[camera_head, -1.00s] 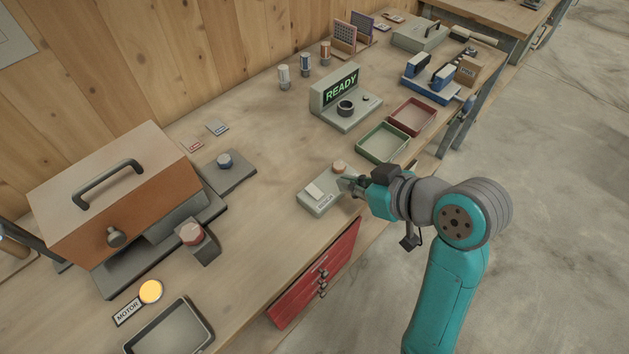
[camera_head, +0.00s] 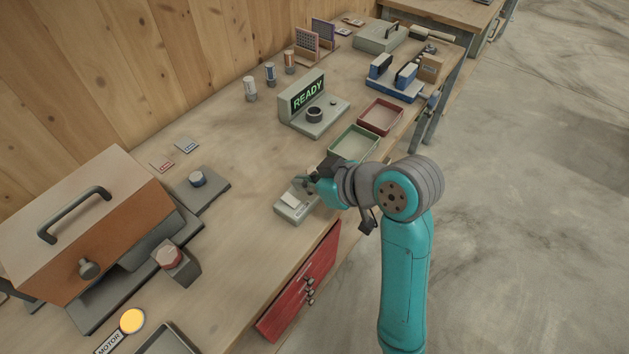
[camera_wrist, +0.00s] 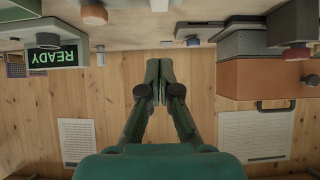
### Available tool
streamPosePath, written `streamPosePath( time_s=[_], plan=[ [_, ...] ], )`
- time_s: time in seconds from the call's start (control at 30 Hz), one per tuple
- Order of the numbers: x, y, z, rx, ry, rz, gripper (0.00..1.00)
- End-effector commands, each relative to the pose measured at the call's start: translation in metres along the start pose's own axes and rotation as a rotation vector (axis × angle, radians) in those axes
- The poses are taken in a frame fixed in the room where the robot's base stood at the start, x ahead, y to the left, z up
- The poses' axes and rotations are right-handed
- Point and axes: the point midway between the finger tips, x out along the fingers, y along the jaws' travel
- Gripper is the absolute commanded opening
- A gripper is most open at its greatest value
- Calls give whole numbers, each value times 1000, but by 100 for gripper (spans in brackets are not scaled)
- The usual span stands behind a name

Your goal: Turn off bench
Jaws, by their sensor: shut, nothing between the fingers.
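The small pale switch box with a light rocker plate (camera_head: 290,200) sits at the front edge of the workbench. Its front label is too small to read surely. My gripper (camera_head: 309,184) is over the back right part of this box and hides its round knob; I cannot tell whether it touches. In the wrist view, which is upside down, my gripper (camera_wrist: 158,82) has its fingers together with nothing between them, pointing at the bench. The display (camera_head: 307,95) reads READY in green. The round MOTOR lamp (camera_head: 132,321) glows yellow.
An orange box with a handle (camera_head: 85,225) and a red-capped knob (camera_head: 167,256) stand at left. Green (camera_head: 354,142) and red (camera_head: 381,117) trays lie behind my arm. A red drawer front (camera_head: 300,285) is below the edge. Bench between the box and wall is mostly clear.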

Motion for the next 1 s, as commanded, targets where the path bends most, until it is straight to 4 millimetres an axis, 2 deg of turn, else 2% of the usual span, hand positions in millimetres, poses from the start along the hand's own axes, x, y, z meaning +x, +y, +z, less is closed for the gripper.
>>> streamPosePath(
  time_s=[0.1, 0.27, 0.4, 0.6, 1.0],
  plan=[
    [24, -1, 0, 1, -3, -4, 0],
    [52, -1, 1, 0, -3, -3, 0],
    [65, 0, 18, 3, -3, 0, 0],
    [75, 0, 27, 2, -1, 0, 0],
    [77, 0, 29, 1, 0, 0, 0]
  ],
)
